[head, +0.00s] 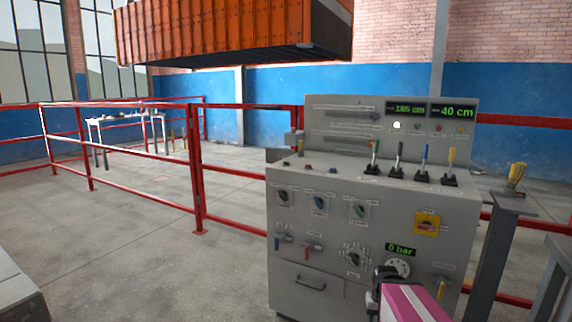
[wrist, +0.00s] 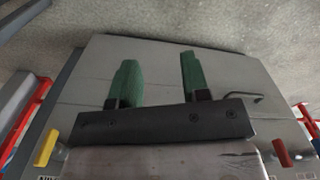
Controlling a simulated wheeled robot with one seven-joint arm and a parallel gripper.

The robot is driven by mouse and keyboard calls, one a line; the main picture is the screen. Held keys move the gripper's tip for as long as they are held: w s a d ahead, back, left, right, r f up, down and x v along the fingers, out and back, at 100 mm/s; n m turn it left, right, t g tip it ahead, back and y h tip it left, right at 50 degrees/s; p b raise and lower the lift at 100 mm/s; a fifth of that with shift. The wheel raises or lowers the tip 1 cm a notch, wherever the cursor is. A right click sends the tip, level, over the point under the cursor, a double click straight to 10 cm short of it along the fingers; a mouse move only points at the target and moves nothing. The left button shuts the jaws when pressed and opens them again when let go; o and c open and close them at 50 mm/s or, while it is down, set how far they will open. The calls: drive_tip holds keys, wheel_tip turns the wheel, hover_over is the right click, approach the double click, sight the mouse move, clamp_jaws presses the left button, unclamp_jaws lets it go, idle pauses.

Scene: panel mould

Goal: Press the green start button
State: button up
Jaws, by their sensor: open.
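The grey control console (head: 370,240) stands right of centre in the head view. Its sloped top carries small dark, blue and red push buttons (head: 308,167) at the left; I cannot make out which is the green start button. A small green round spot (head: 417,127), perhaps a lamp, shows on the upright back panel. My gripper (wrist: 155,82) is open and empty, its two green fingers apart in the wrist view. Behind them is the console's grey front. In the head view, my magenta arm is low in front of the console and the fingers cannot be made out.
Levers (head: 398,155) with coloured grips rise from the console's top right. Knobs, valve handles and a drawer are on its front. Red railings (head: 197,170) run behind and left. An orange mould (head: 230,30) hangs above. A yellow-handled joystick (head: 517,174) stands right.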

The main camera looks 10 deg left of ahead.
clamp_jaws()
idle(1.7)
